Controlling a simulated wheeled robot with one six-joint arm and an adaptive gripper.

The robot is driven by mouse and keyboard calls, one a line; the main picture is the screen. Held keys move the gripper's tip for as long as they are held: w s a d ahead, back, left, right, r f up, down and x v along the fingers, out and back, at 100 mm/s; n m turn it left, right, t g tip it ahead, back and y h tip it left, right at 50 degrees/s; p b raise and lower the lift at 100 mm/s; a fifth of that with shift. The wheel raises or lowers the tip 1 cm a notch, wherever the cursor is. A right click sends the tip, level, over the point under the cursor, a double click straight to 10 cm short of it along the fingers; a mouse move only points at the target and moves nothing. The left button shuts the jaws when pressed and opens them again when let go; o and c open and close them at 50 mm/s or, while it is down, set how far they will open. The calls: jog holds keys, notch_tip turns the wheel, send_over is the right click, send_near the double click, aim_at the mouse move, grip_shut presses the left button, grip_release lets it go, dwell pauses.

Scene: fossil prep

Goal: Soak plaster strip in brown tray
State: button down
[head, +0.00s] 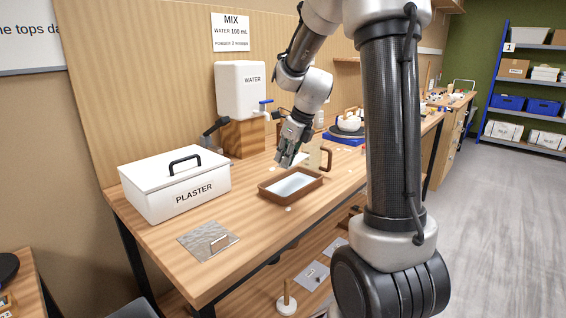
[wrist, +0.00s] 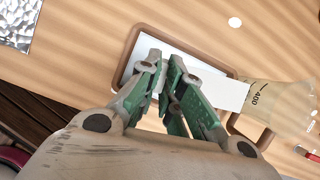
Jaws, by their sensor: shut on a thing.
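The brown tray (head: 266,191) sits on the wooden bench, with a pale surface inside its rim. Its rim also shows beyond the fingers in the wrist view (wrist: 131,52). My gripper (head: 284,164) is above the tray's far side, pointing down. In the wrist view my green-padded fingers (wrist: 166,72) are shut on a flat white plaster strip (wrist: 226,93). The strip reaches to the right across the tray's rim, towards the jug. The fingers hide part of the strip and tray. I cannot tell whether the strip touches the tray.
A clear jug (head: 317,158) with a brown handle stands close beside the tray; it also shows in the wrist view (wrist: 275,105). A white plaster box (head: 175,190) is left. A metal sheet (head: 208,240) lies nearer. A water tank (head: 240,90) stands behind.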

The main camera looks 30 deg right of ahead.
jog(key=shift+w+d+r+m+h, duration=0.15)
jog(key=shift+w+m+h, duration=0.15)
jog(key=shift+m, duration=0.4)
jog(key=shift+f, duration=4.6)
jog(key=shift+r, duration=3)
jog(key=shift+r, duration=2.5)
